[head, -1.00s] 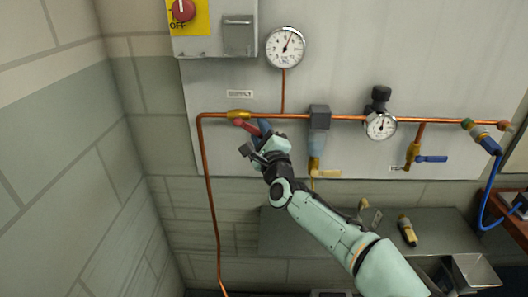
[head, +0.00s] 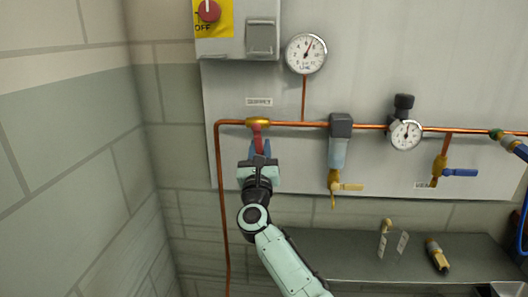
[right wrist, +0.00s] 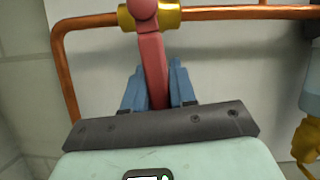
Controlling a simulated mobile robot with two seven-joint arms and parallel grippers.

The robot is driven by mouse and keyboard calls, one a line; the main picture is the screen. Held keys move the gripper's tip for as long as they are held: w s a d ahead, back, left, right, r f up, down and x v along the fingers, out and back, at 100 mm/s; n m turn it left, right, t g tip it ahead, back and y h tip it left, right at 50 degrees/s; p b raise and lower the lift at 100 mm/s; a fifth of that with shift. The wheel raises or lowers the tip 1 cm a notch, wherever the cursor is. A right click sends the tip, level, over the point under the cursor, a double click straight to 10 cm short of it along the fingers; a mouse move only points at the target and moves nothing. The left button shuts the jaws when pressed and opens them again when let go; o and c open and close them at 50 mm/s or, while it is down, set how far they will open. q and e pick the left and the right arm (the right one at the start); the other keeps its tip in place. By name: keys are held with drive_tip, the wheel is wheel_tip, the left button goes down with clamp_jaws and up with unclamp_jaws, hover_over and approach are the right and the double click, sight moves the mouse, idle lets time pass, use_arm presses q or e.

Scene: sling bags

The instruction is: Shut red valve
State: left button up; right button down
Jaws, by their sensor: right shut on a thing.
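The red valve has a brass body (head: 258,121) on the copper pipe below a small label plate. Its red lever (head: 257,138) points down, across the horizontal pipe. My right gripper (head: 259,151) is below the valve, with its blue fingers closed on the lever. In the right wrist view the red lever (right wrist: 150,62) runs down between the two blue fingers (right wrist: 158,88), and its lower end is hidden by the gripper. My left gripper is not in view.
A pressure gauge (head: 306,53) stands above the pipe. A filter (head: 339,152), a second gauge (head: 406,134) and a blue-handled valve (head: 459,172) are to the right. A grey shelf (head: 340,262) with loose fittings is below. A wall is close on the left.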

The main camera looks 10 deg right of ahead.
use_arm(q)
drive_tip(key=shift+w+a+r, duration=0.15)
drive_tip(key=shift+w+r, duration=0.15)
use_arm(e)
drive_tip(key=shift+a+r+m+h, duration=0.1)
drive_tip(key=shift+a+m+h, duration=0.3)
drive_tip(key=shift+m, duration=0.6)
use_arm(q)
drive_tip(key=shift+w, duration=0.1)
use_arm(e)
drive_tip(key=shift+r, duration=0.1)
drive_tip(key=c, duration=1)
unclamp_jaws()
drive_tip(key=shift+w, duration=0.1)
drive_tip(key=shift+f, duration=0.2)
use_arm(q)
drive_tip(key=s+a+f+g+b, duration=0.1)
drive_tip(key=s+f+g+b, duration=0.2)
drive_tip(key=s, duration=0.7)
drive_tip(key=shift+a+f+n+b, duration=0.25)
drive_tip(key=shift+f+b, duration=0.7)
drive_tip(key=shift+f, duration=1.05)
use_arm(e)
drive_tip(key=v, duration=1.3)
